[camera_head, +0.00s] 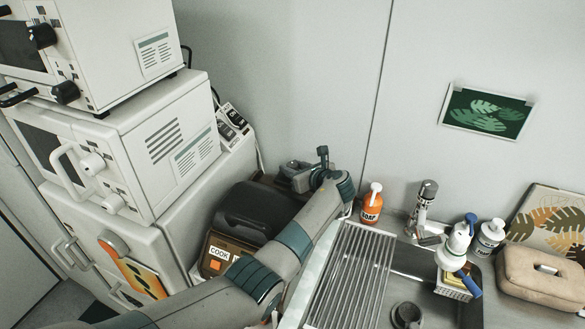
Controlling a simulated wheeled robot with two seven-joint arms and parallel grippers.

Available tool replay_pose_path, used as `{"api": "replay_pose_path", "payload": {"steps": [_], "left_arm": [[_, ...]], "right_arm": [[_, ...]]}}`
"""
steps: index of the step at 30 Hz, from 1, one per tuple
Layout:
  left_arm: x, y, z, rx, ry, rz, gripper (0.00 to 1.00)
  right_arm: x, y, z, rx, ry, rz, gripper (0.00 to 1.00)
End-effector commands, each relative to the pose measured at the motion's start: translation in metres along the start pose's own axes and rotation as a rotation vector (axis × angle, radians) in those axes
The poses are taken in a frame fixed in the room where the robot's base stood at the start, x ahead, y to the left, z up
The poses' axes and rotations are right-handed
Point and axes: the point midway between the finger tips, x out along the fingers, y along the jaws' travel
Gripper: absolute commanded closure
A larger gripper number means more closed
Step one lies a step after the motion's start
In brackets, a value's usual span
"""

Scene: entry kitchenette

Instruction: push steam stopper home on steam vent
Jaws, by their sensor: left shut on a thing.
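My left arm comes in from the bottom left and reaches toward the back wall. Its gripper (298,178) is at the far end, behind and to the right of the dark cooker (258,210) marked COOK. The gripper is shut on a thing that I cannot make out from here. I cannot pick out the steam stopper or the steam vent. My arm covers the cooker's right side. My right gripper is not in view.
A sink (440,290) with a ribbed drainer (352,275) lies right of my arm. Stacked white appliances (165,140) stand on the left.

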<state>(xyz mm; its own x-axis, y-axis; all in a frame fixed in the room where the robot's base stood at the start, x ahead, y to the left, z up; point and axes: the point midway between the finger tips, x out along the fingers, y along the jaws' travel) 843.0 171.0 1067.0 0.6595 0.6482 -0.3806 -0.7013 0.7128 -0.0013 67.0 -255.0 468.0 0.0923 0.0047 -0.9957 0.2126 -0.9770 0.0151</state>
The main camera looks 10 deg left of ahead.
Motion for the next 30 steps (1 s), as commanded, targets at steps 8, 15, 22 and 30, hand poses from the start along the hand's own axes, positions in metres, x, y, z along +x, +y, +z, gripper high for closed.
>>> {"api": "replay_pose_path", "payload": {"steps": [8, 15, 22, 30], "left_arm": [[0.001, 0.001, -0.007, 0.003, 0.009, 0.003, 0.92], [0.001, 0.002, -0.009, 0.004, 0.012, 0.004, 0.92], [-0.001, 0.002, -0.005, 0.005, 0.014, 0.005, 0.92], [-0.005, 0.002, 0.006, 0.003, 0.011, 0.004, 0.92]], "right_arm": [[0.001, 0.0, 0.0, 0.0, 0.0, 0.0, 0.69], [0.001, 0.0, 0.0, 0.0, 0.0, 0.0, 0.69], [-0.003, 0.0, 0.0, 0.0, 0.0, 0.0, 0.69], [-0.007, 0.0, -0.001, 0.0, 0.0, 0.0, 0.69]]}}
